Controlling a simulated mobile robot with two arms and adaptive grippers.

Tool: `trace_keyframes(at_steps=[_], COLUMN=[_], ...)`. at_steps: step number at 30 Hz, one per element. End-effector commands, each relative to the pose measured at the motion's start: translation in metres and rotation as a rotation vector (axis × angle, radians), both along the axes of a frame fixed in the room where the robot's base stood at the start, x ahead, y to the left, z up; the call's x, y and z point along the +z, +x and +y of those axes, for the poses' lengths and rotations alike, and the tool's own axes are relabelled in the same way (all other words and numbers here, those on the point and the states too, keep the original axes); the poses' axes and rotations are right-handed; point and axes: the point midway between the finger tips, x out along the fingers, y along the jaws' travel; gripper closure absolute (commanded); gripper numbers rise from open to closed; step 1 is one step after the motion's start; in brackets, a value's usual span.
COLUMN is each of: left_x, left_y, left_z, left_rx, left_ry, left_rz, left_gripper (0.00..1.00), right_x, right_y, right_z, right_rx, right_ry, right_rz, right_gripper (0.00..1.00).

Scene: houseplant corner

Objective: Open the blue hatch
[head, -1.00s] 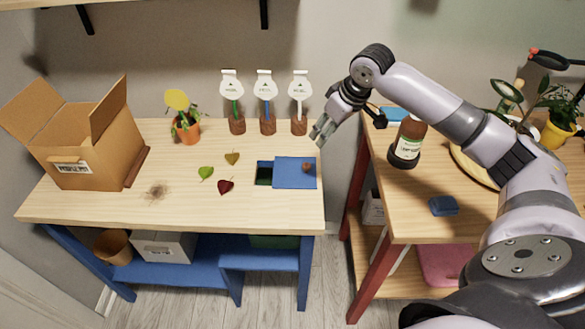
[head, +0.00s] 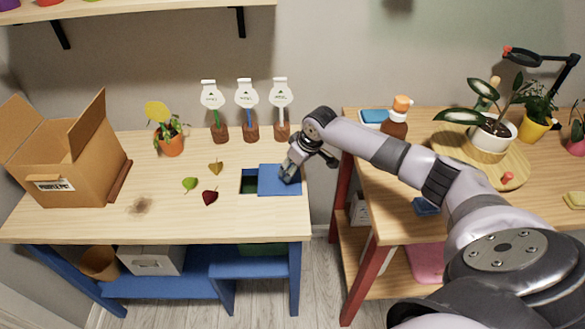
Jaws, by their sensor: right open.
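The blue hatch (head: 274,186) is a flat panel in the top of the left table, near its right edge. A dark opening (head: 249,184) with green inside shows along its left side, so the hatch stands partly open. My right gripper (head: 288,176) points down over the right part of the hatch and is open. It hides the small brown knob there. I cannot tell whether the fingers touch the knob or the panel. My left gripper is not in view.
Green, yellow and red leaves (head: 210,197) lie left of the hatch. Three white tags (head: 246,97) on brown stands are behind it. An open cardboard box (head: 70,160) and a potted plant (head: 171,145) stand farther left. A gap separates the right table (head: 375,210).

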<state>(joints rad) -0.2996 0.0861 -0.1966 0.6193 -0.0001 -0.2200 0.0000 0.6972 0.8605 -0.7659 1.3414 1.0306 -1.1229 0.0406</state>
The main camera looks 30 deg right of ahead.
Motion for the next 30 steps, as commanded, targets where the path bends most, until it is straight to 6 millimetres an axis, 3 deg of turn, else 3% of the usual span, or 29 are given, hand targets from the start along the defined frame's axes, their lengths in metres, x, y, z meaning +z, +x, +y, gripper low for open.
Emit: trace_keyframes(at_steps=[12,30], left_x=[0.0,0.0], left_y=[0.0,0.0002], left_z=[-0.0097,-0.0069], left_rx=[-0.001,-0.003], left_ry=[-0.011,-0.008], left_rz=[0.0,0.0], left_gripper=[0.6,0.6], right_x=[-0.0073,-0.007], right_y=[0.0027,0.0025], right_z=[0.0008,0.0006], right_rx=[0.001,0.001], right_ry=[-0.001,-0.001], right_rz=[0.0,0.001], right_gripper=[0.59,0.99])
